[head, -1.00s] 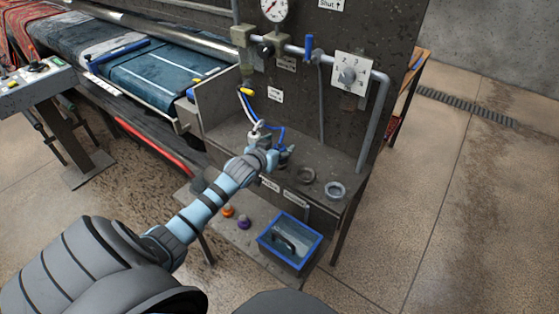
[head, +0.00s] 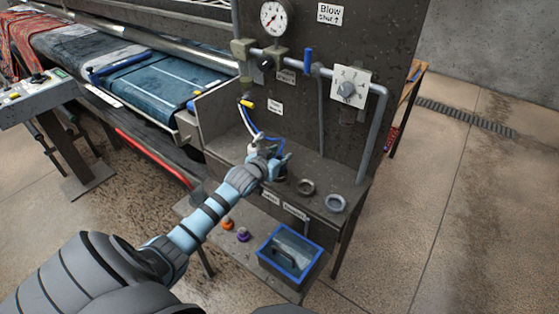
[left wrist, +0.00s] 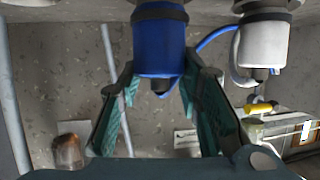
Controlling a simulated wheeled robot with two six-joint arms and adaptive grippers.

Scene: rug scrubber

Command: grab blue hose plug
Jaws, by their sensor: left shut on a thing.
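The blue hose plug (left wrist: 160,42) is at the top middle of the left wrist view, a blue cylinder with a dark band and a dark tip. My left gripper (left wrist: 160,80) has its teal fingers on either side of it and is shut on it. In the head view my left gripper (head: 282,164) is over the grey station's shelf and mostly hides the blue plug. A blue hose (head: 260,132) runs down to it. My right gripper is not in view.
Two round ports (head: 336,203) sit on the shelf right of my gripper. A blue-rimmed water bin (head: 290,252) stands below, beside orange and purple caps (head: 242,235). A dial (head: 348,88), gauge (head: 273,16) and pipes are on the panel. Floor at right is open.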

